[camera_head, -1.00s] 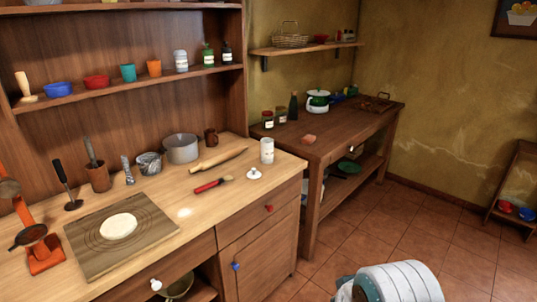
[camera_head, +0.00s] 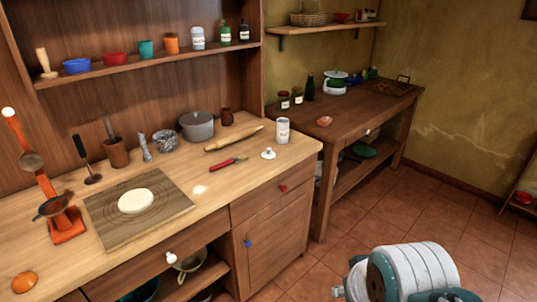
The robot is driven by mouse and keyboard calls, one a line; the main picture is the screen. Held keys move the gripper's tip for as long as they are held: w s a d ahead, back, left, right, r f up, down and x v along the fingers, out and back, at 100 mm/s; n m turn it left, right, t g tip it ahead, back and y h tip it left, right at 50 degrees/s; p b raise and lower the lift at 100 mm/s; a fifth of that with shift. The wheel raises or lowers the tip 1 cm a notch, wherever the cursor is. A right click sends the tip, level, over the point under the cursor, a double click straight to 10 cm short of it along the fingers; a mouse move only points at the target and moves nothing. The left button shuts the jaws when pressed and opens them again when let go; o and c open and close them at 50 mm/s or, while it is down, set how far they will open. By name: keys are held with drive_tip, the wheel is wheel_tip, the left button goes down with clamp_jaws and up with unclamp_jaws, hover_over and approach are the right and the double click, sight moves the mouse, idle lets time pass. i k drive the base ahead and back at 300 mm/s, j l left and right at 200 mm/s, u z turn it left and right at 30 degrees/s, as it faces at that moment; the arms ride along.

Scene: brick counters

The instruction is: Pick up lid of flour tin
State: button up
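A white cylindrical tin (camera_head: 283,130) with a small label stands upright near the right end of the light wooden counter. I cannot read its label; it may be the flour tin. A small white lid with a knob (camera_head: 268,154) lies on the counter just in front and to the left of the tin, apart from it. Part of my arm, white and teal, shows at the bottom right, over the floor and well away from the lid. My gripper's fingers are not in view.
A red-handled brush (camera_head: 227,164) and a rolling pin (camera_head: 233,139) lie left of the lid. A grey pot (camera_head: 197,126) stands behind. A board (camera_head: 107,231) with dough (camera_head: 136,201) lies further left. A darker table (camera_head: 350,125) stands to the right. Tiled floor is open in front.

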sight(267, 153)
drive_tip(key=i+l+u, duration=0.1)
drive_tip(key=u, duration=0.6)
drive_tip(key=i+l+u, duration=0.2)
drive_tip(key=i+l, duration=0.2)
drive_tip(key=i+l+u, duration=0.15)
drive_tip(key=i+l, duration=0.15)
drive_tip(key=l, duration=0.15)
drive_tip(key=i+l+u, duration=0.2)
drive_tip(key=i+l, duration=0.15)
drive_tip(key=l, duration=0.2)
drive_tip(key=i+l, duration=0.2)
drive_tip(key=l, duration=0.15)
